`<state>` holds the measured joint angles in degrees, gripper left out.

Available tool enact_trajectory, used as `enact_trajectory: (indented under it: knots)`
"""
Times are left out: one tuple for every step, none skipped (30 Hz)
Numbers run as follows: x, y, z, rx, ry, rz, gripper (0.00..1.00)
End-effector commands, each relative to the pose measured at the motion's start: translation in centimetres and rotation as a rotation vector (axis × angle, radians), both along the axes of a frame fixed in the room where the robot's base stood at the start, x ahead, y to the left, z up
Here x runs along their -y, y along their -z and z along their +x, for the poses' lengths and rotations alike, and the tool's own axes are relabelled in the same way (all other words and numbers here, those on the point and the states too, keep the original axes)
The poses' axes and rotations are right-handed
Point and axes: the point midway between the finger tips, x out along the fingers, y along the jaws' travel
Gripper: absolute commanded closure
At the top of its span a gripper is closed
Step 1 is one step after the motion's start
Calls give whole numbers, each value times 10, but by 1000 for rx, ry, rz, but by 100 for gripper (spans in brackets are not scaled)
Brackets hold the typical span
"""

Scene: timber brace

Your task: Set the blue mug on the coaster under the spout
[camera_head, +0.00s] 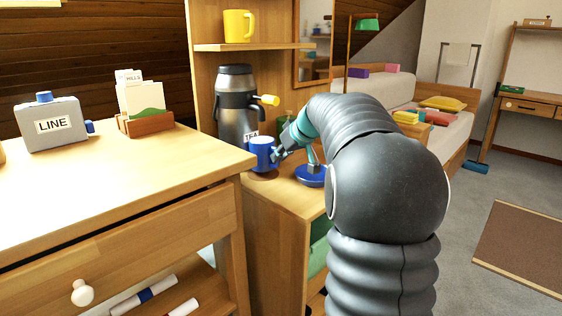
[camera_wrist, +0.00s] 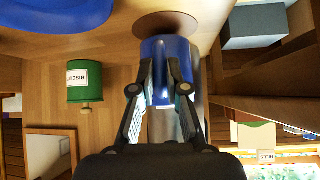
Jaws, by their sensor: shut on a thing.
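A brown round coaster (camera_head: 264,176) shows under the mug. My gripper (camera_head: 280,154) is shut on the mug from the right. In the wrist view, which looks inverted, the two fingers grip the blue mug (camera_wrist: 168,46) on both sides, and its base overlaps the coaster (camera_wrist: 206,22). I cannot tell whether the base rests on the coaster or hangs slightly above it.
A blue dish (camera_head: 310,177) lies right of the mug, below my wrist. A green biscuit canister (camera_wrist: 85,82) stands nearby. A yellow mug (camera_head: 238,26) sits on the shelf above. The wooden dresser (camera_head: 120,190) on the left holds a grey LINE box (camera_head: 50,125) and a card holder (camera_head: 145,122).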

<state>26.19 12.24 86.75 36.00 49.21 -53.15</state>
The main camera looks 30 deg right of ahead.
Motion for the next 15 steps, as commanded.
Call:
enact_trajectory:
  knots:
    - [0, 9, 0, 0, 1, 1, 100]
    - [0, 12, 0, 1, 1, 2, 100]
    - [0, 15, 0, 2, 1, 2, 100]
    - [0, 15, 0, 2, 1, 0, 100]
    - [0, 15, 0, 2, 1, 0, 100]
    - [0, 15, 0, 3, 1, 0, 100]
    - [0, 14, 0, 3, 1, 0, 100]
    - [0, 14, 0, 3, 1, 0, 100]
    - [0, 14, 0, 3, 1, 0, 100]
    - [0, 14, 0, 3, 1, 0, 100]
    - [0, 15, 0, 2, 1, 0, 100]
    - [0, 16, 0, 2, 1, 0, 100]
    - [0, 17, 0, 2, 1, 0, 100]
    - [0, 18, 0, 2, 1, 0, 100]
    - [0, 18, 0, 1, 1, 1, 84]
